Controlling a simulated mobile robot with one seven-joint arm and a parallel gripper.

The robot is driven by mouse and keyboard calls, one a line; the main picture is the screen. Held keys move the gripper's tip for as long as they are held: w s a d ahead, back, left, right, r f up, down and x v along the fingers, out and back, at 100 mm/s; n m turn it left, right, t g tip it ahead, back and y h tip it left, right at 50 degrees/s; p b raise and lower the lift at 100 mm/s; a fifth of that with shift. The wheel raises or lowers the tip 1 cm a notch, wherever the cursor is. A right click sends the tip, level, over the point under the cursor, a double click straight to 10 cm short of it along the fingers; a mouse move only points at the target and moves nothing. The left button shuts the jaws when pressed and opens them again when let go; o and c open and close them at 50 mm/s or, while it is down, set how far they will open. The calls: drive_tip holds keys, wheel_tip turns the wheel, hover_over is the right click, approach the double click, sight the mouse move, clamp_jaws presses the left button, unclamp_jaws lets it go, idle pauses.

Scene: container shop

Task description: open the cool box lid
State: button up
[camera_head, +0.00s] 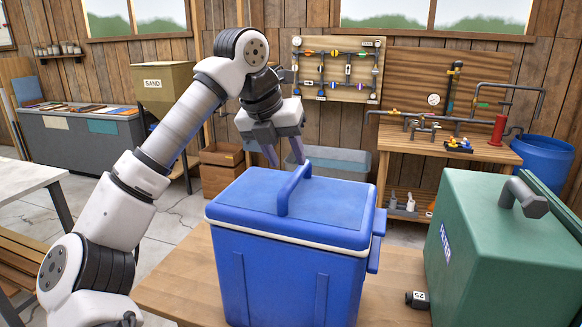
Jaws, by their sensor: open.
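The blue cool box (290,285) stands on a wooden table in the middle of the view. Its lid (340,212) lies flat on it and is shut. A blue handle (294,188) stands up from the lid. My gripper (286,157) is open and points down, just behind and to the left of the handle's top in the picture. It appears empty. I cannot tell from this one view how far apart the fingers and the handle are.
A green filter box (500,255) with a grey handle stands right of the cool box, a small black part (417,299) between them. The wooden table (190,285) has bare room at left. Behind are a workbench (450,149) with pipes and a blue barrel (541,158).

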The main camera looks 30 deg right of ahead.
sight(294, 174)
drive_tip(key=shift+p+x, duration=0.3)
drive_tip(key=shift+x, duration=2)
clamp_jaws()
